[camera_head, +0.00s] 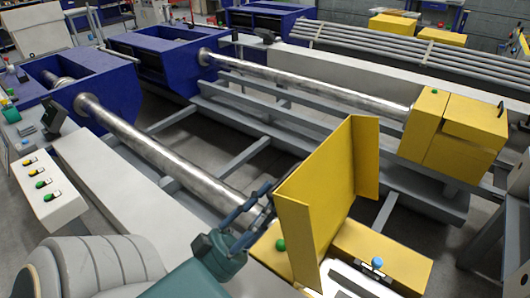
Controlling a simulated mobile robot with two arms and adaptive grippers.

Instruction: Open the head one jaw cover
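A yellow jaw cover (318,195) on the near pipe line stands raised, its flat panel upright and tilted, over a low yellow housing (385,262). Another yellow jaw cover (478,120), with a black knob, sits lowered on the far pipe line's head. I cannot read which head is head one. My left gripper (268,202) is at the left edge of the raised cover. Its dark blue fingers look spread apart, with nothing visible between them. Whether they touch the cover is unclear. My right gripper is not in view.
A near steel pipe (150,150) and a far steel pipe (310,84) run from blue machines. A green button (280,245) and a blue knob (377,263) sit beside the raised cover. A button panel (45,190) stands left. Grey rails cross the middle.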

